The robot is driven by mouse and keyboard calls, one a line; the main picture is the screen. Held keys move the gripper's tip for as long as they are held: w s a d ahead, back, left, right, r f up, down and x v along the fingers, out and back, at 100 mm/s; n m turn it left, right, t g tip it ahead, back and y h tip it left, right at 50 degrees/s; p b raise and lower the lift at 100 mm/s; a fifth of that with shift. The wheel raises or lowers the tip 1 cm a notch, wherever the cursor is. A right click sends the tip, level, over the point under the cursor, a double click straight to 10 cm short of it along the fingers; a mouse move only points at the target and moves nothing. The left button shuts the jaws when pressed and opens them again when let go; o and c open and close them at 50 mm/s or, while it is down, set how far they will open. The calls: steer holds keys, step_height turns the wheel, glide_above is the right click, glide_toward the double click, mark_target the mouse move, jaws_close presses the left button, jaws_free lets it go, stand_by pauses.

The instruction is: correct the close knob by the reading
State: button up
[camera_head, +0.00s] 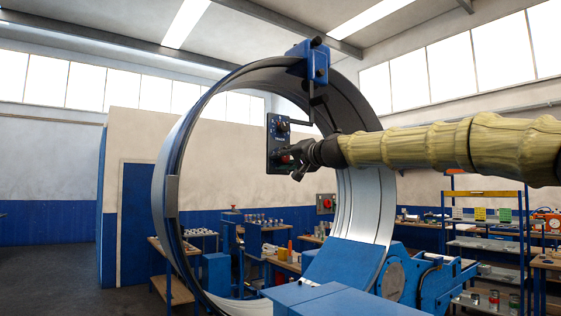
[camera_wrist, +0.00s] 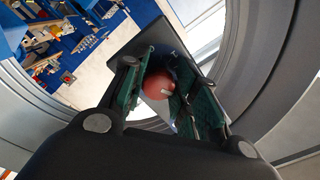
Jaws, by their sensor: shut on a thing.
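The close knob, a round red knob (camera_wrist: 159,86) with a pale mark, sits on a dark control panel (camera_head: 273,143) that hangs from a blue bracket at the top of the big metal ring. In the wrist view my gripper (camera_wrist: 160,92) has its two green-padded fingers on either side of the red knob, shut on it. In the head view my gripper (camera_head: 300,160) reaches the lower part of the panel from the right and partly covers the red knob (camera_head: 286,159). A dark knob (camera_head: 282,126) shows above it. No reading can be made out.
The large metal ring (camera_head: 172,180) surrounds the panel, with its wall close on both sides in the wrist view. A blue machine base (camera_head: 345,262) stands below. Benches and shelves (camera_head: 490,243) with tools stand behind. The floor at left is clear.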

steer(key=shift+d+r, duration=0.3)
steer(key=o, duration=0.8)
steer(key=shift+d, duration=0.1)
steer(key=shift+o, duration=1.1)
steer(key=shift+s+d, duration=0.25)
steer(key=shift+d, duration=0.15)
steer(key=shift+w+a+f, duration=0.2)
steer(key=shift+a, duration=0.35)
steer(key=v, duration=1.2)
steer(key=shift+d, duration=0.25)
steer(key=shift+s, duration=0.1)
steer(key=shift+r, duration=0.1)
